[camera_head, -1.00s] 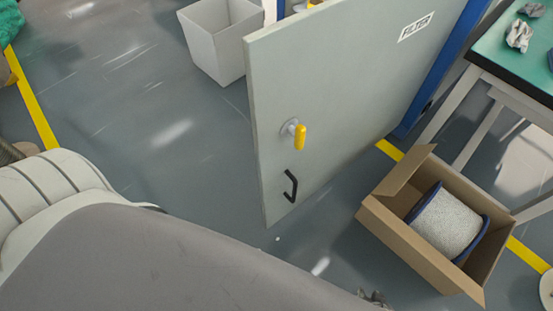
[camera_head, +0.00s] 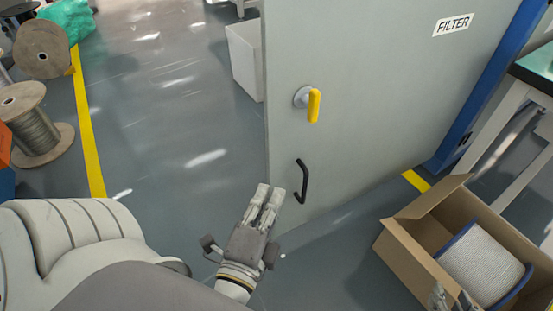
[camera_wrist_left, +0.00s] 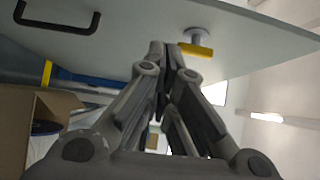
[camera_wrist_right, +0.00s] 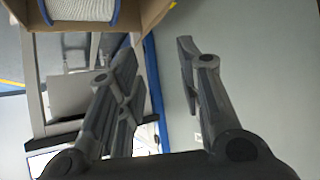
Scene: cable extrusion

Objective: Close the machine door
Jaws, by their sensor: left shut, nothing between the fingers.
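The machine door (camera_head: 370,100) is a large pale grey panel standing open, with a FILTER label. It carries a yellow latch knob (camera_head: 314,105) and, lower down, a black bar handle (camera_head: 302,182). My left gripper (camera_head: 269,188) is shut and empty, just left of the black handle near the door's free edge; contact cannot be told. In the left wrist view, the door (camera_wrist_left: 130,35) spans the top, with the black handle (camera_wrist_left: 58,22) and yellow knob (camera_wrist_left: 195,49) either side of the fingertips. My right gripper (camera_wrist_right: 155,48) is open and empty near the cardboard box.
A cardboard box (camera_head: 405,262) with a white cable spool (camera_head: 483,265) stands on the floor at right. A table (camera_head: 520,100) and blue frame post (camera_head: 490,80) stand behind it. A white bin (camera_head: 245,60) is behind the door.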

